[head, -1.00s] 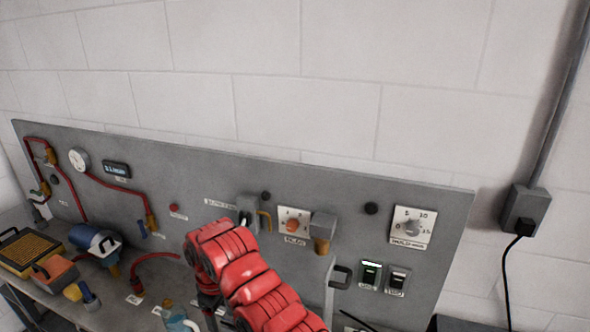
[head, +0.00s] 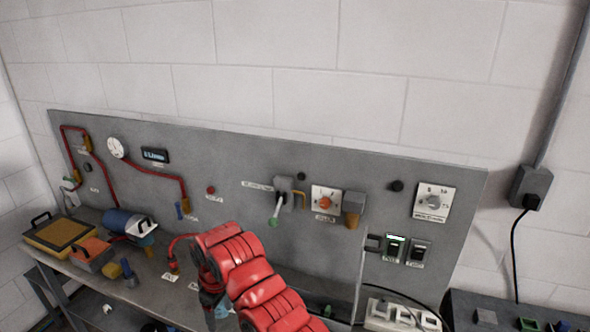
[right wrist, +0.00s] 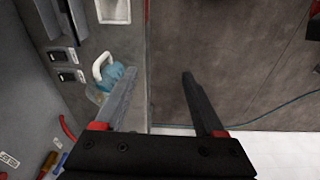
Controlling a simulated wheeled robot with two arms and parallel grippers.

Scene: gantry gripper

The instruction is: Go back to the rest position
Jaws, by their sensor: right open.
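My right arm (head: 250,275), red and jointed, rises from the bottom of the head view in front of the grey panel. Its dark gripper (head: 212,292) hangs below the bend, its fingertips hard to make out. In the right wrist view, my right gripper (right wrist: 160,80) has its two dark fingers wide apart with nothing between them. A bluish bottle with a white handle (right wrist: 112,72) shows beside and partly behind the left finger; I cannot tell whether they touch. My left arm and gripper are not in view.
The bench (head: 140,290) holds a yellow-topped box (head: 58,236) and a blue cylinder (head: 122,222). A dark container (head: 510,307) stands at right.

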